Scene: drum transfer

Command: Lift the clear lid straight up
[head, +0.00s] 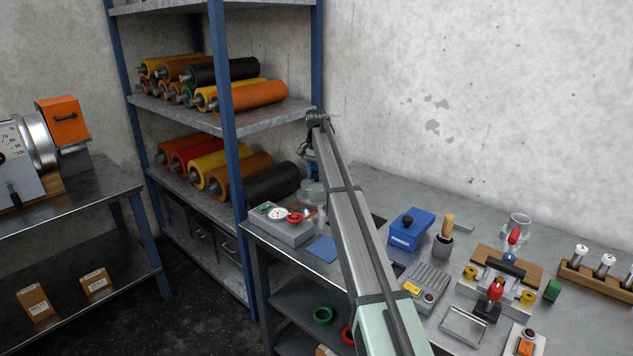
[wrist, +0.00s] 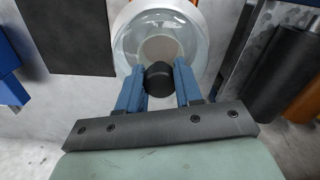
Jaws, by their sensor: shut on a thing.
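The clear lid (wrist: 128,42) is a round, see-through dome with a black knob (wrist: 158,80), at the top middle of the wrist view. My gripper (wrist: 159,72) has its two blue fingers shut on the knob, one on each side. In the head view the clear lid (head: 312,191) is a small pale dome, partly hidden by my arm. My gripper (head: 310,168) is just above it and also mostly hidden there. A white round rim (wrist: 196,14) shows around the lid in the wrist view. Whether the lid touches what is below it, I cannot tell.
A grey unit with a gauge and red knob (head: 285,226) stands left of my arm on the bench. A shelf rack with coloured rollers (head: 232,185) is close behind on the left. A blue box (head: 410,229) and several tools stand to the right.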

